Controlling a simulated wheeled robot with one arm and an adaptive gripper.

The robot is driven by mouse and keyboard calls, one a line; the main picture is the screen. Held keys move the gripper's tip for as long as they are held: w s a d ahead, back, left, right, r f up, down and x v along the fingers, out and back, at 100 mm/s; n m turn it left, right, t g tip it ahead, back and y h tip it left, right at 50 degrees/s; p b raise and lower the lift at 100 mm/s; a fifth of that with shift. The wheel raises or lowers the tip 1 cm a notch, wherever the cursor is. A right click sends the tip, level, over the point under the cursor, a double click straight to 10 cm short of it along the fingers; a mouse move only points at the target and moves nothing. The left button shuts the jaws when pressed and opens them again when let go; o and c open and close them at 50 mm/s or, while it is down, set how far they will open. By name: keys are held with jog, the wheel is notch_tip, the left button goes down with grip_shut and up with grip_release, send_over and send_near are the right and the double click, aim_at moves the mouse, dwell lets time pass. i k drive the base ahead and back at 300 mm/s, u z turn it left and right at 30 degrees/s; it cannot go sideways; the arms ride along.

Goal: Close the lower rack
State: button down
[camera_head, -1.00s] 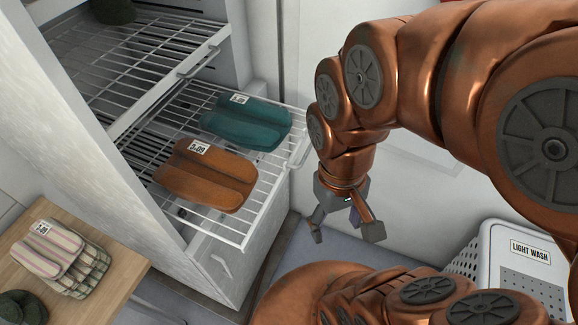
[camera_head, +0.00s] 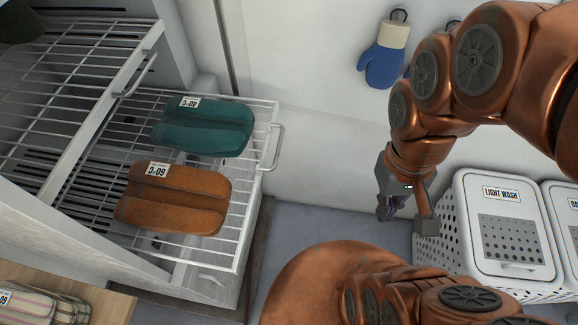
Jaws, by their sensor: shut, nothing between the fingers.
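The lower rack (camera_head: 237,212) is a white wire shelf pulled out of the tall white cabinet. Its handle (camera_head: 274,148) is on the right front edge. A folded teal cloth (camera_head: 205,127) and a folded orange-brown cloth (camera_head: 172,198), each with a price tag, lie on the rack. My gripper (camera_head: 406,216) is to the right of the rack, clear of its handle, touching nothing that I can see. It is shut and empty.
An upper wire rack (camera_head: 62,82) with its own handle (camera_head: 140,73) is above left. A white "LIGHT WASH" hamper (camera_head: 505,235) stands right of my gripper. A blue mitt (camera_head: 384,62) hangs on the wall. A wooden table (camera_head: 108,306) is at lower left.

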aim_at(261, 167)
jog(key=z, duration=0.05)
jog(key=k, duration=0.85)
jog(key=u, duration=1.55)
